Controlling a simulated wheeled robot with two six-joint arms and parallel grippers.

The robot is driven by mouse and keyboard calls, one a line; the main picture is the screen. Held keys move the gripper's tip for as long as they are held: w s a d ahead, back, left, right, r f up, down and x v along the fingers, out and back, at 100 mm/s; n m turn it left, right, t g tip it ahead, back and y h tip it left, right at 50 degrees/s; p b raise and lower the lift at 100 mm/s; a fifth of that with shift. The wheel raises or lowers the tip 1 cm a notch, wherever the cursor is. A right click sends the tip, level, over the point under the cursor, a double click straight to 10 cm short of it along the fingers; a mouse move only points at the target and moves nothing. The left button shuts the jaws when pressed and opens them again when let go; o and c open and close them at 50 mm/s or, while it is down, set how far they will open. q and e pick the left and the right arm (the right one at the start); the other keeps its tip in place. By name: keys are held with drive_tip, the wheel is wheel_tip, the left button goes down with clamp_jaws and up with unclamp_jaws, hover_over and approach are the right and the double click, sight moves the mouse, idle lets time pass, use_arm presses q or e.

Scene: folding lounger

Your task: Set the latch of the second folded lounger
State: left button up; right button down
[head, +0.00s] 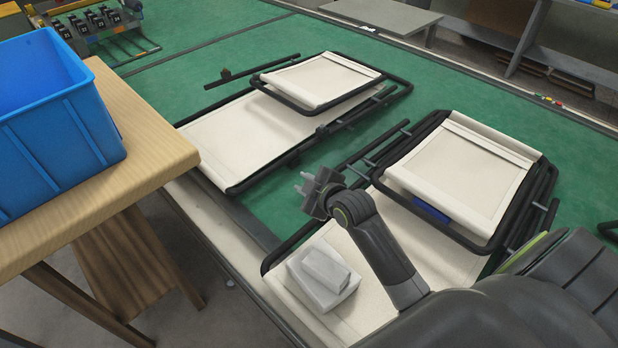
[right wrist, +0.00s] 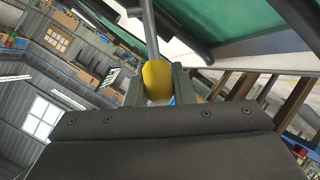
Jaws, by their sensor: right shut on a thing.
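Two folded loungers with cream fabric and dark tube frames lie on the green surface: the farther one (head: 225,135) at centre-left and the nearer one (head: 460,170) at the right. My right gripper (head: 303,184) is over the left side of the nearer lounger, by its frame tubes. In the right wrist view its jaws (right wrist: 158,88) are shut on a yellow knob (right wrist: 156,78) at the end of a grey rod (right wrist: 150,30). The knob cannot be made out in the head view. My left gripper is not in view.
A grey-white stepped block (head: 325,275) sits on the nearer lounger's fabric. A wooden table (head: 150,155) with a blue crate (head: 60,120) stands at the left. A small blue piece (head: 430,211) shows under the nearer lounger's folded panel. Green surface is free between the loungers.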

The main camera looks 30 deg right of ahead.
drive_tip(key=shift+s+a+f, duration=0.15)
drive_tip(key=shift+a+f, duration=0.1)
drive_tip(key=shift+f, duration=0.15)
drive_tip(key=c, duration=1.3)
unclamp_jaws()
drive_tip(key=shift+o, duration=0.2)
drive_tip(key=v, duration=1.7)
drive_tip(key=shift+r+b, duration=0.15)
drive_tip(key=shift+b, duration=0.25)
drive_tip(key=shift+s, duration=0.1)
